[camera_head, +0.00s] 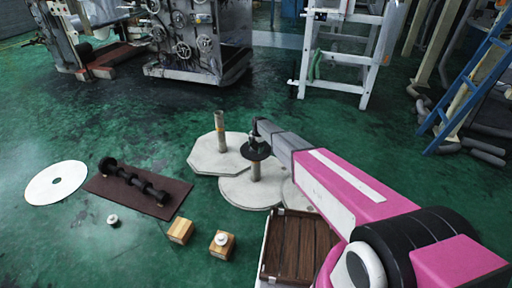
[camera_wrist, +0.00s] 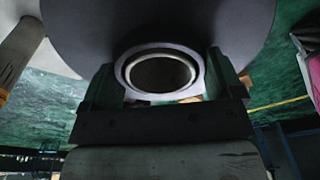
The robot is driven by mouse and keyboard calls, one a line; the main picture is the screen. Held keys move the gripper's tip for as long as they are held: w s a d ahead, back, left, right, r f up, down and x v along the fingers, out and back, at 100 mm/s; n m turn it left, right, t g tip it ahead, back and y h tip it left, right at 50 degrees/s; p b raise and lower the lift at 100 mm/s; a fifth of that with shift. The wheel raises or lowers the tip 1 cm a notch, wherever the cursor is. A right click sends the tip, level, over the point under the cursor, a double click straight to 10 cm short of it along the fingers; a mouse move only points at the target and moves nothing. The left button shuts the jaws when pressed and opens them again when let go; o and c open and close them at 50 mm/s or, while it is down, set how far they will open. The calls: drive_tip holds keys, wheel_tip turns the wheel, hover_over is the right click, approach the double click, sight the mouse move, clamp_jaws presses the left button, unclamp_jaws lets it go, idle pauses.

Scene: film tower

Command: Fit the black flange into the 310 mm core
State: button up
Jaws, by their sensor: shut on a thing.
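My gripper (camera_head: 257,135) is shut on the black flange (camera_head: 257,152). In the wrist view the flange's wide dark disc (camera_wrist: 90,30) fills the top, and the fingers of my gripper (camera_wrist: 160,75) lie on both sides of its round hollow hub. In the head view the flange is over the top of a short upright core (camera_head: 256,171) on a round pale plate (camera_head: 240,195). I cannot tell whether flange and core touch. A taller core (camera_head: 220,138) with an orange band stands on an angular pale plate to the left. No core length is readable.
A brown mat (camera_head: 115,203) carries a black shaft with several discs (camera_head: 135,182). A white disc (camera_head: 56,183) lies left of it. Two wooden blocks (camera_head: 180,231) and a brown slatted crate (camera_head: 300,245) stand in front. Machinery (camera_head: 185,45) and a white frame (camera_head: 335,55) are behind.

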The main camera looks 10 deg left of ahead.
drive_tip(key=shift+f, duration=0.3)
drive_tip(key=o, duration=0.8)
drive_tip(key=r, duration=0.7)
drive_tip(key=w+r, duration=0.1)
drive_tip(key=r, duration=0.2)
drive_tip(key=shift+d+r, duration=0.4)
